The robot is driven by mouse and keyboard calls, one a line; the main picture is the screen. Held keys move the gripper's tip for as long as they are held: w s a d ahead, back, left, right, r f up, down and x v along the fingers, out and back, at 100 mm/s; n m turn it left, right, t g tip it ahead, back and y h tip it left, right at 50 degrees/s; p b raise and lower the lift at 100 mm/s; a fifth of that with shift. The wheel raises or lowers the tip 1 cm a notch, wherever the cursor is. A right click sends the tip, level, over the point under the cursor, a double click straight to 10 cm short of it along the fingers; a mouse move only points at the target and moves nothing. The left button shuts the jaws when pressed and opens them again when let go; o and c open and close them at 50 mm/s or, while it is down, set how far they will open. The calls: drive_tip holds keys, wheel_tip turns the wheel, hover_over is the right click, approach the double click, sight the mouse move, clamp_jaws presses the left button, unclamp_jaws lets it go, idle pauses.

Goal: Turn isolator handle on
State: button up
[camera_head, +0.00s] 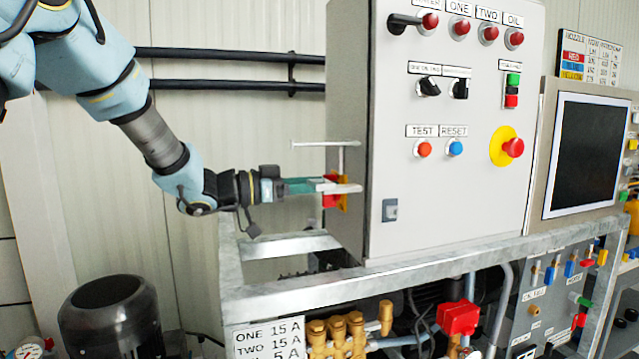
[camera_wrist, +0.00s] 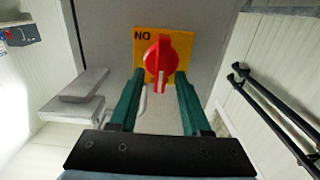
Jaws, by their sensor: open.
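The isolator handle (camera_wrist: 160,62) is a red rotary knob with a pale stripe, on a yellow plate (camera_wrist: 182,42) lettered "NO". In the wrist view its stripe points downward, towards my gripper. In the head view the red handle (camera_head: 329,190) shows at the left side of the grey control cabinet (camera_head: 455,200), partly hidden by my gripper. My gripper (camera_wrist: 158,82) is open, with one green finger on each side of the handle's lower part. It is empty; I cannot tell whether the fingers touch the handle. In the head view my gripper (camera_head: 333,186) reaches the cabinet side horizontally from the left.
A pale bar (camera_head: 325,143) sticks out from the cabinet side just above my gripper. A galvanised frame (camera_head: 290,295) runs below. Black pipes (camera_head: 235,54) cross the wall behind. A black motor (camera_head: 110,318) stands low at the left.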

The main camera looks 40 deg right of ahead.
clamp_jaws()
idle(0.4)
drive_tip(key=shift+f+m+b, duration=0.1)
drive_tip(key=shift+m+b, duration=0.2)
drive_tip(key=shift+b, duration=0.1)
drive_tip(key=m+b, duration=0.5)
drive_tip(key=b, duration=0.2)
drive_tip(key=s+f+m+b, duration=0.1)
drive_tip(key=m+b, duration=0.5)
drive_tip(key=b, duration=0.1)
drive_tip(key=m+b, duration=0.6)
drive_tip(key=b, duration=0.2)
drive_tip(key=shift+s+a+f, duration=0.25)
drive_tip(key=shift+a+f, duration=0.05)
drive_tip(key=shift+f, duration=0.05)
drive_tip(key=shift+r+m, duration=0.1)
drive_tip(key=shift+m, duration=0.2)
